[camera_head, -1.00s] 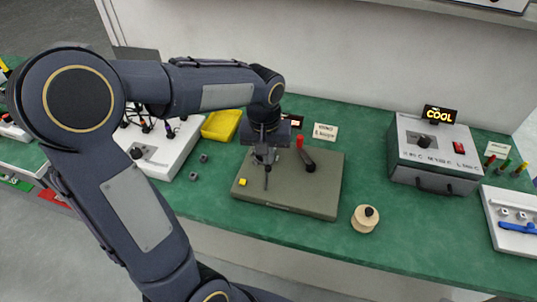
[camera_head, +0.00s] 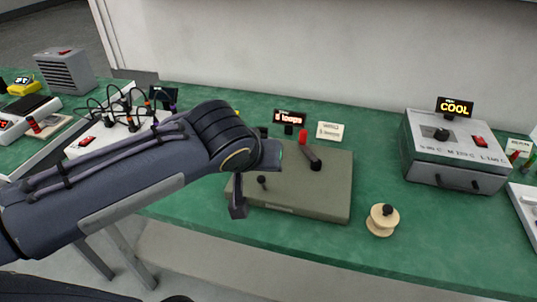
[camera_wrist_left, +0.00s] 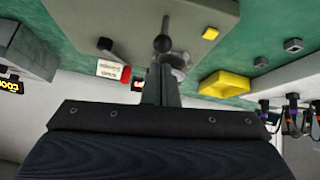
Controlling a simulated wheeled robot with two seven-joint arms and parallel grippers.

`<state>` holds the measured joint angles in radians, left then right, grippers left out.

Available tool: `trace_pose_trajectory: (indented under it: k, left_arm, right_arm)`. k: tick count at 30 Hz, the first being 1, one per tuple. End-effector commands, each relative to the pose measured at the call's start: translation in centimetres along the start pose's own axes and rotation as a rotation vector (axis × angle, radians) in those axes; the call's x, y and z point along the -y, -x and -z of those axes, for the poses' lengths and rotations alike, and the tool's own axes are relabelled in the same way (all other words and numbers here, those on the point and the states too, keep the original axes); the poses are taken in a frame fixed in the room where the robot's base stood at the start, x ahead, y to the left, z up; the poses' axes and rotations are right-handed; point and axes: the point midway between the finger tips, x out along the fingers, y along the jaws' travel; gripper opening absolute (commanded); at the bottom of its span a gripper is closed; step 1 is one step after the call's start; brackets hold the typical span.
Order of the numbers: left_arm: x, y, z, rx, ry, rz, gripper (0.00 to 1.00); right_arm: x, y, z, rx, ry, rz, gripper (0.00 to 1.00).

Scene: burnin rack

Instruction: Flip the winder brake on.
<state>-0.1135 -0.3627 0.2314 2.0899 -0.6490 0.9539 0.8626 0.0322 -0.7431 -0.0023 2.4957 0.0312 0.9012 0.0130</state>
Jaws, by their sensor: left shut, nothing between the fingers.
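The winder is an olive-green box (camera_head: 325,205) on the green bench, with a red-handled crank (camera_head: 303,138) on top. A short black lever with a round knob (camera_head: 262,180) stands on its left part; I take it for the brake. The lever's knob also shows in the left wrist view (camera_wrist_left: 162,44), just beyond my fingertips. My right gripper is out of view.
Behind the winder stand a loops display (camera_head: 290,117) and a white card (camera_head: 330,131). A wooden spool (camera_head: 381,222) sits to its right, then a grey COOL box (camera_head: 455,155). A yellow tray (camera_wrist_left: 225,84) lies beside the winder. Bench between spool and box is clear.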

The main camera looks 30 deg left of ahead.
Motion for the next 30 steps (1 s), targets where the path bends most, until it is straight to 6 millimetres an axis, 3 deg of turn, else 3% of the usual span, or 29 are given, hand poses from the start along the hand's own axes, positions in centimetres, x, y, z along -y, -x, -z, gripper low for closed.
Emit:
trace_pose_trajectory:
  k: [16,26,30]
  left_arm:
    - [-0.1,-1.4,0.6,0.002,-0.001,0.000,0.00]
    - [-0.1,-1.3,0.8,0.002,0.000,0.000,0.00]
    - [-0.1,-0.7,2.1,0.003,0.001,0.000,0.00]
  right_arm:
    - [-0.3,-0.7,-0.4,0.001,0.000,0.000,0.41]
    - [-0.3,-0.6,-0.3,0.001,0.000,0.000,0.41]
    - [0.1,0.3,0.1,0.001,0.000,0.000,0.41]
